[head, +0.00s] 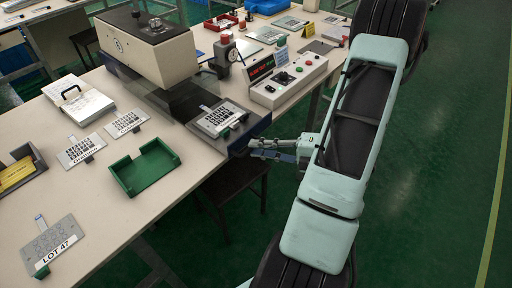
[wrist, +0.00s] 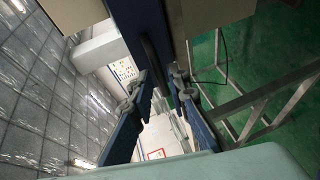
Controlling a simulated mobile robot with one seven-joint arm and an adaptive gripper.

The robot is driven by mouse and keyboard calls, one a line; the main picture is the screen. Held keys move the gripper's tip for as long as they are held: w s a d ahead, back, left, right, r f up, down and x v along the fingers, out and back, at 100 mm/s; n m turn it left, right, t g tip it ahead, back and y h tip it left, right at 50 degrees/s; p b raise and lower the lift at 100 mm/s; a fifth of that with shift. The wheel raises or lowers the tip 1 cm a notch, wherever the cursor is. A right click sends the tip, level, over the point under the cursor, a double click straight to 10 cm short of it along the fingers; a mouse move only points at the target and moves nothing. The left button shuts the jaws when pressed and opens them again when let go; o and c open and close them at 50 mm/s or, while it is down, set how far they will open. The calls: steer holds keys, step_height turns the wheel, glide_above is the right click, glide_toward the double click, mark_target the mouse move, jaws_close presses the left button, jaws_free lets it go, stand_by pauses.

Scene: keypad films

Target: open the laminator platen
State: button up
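The laminator (head: 150,52) is a cream box with a black top on the bench. Its dark blue platen (head: 253,130) sticks out at the bench's front edge, with a grey keypad film (head: 214,118) lying on it. A dark, see-through part (head: 178,98) lies between box and film. My gripper (head: 254,149) is just off the platen's front, at the bench edge. In the wrist view my gripper (wrist: 160,82) has its two fingers apart, with a black bar-like handle (wrist: 154,58) ahead between them. I cannot tell whether they touch it.
A control box (head: 288,80) with buttons stands right of the platen. A green tray (head: 146,167), keypad films (head: 80,152) and a white binder (head: 78,100) lie on the bench. A dark stool (head: 235,185) stands below. The green floor at right is clear.

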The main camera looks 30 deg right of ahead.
steer(key=v, duration=1.1)
steer(key=shift+w+a+r, duration=0.1)
steer(key=shift+w, duration=0.05)
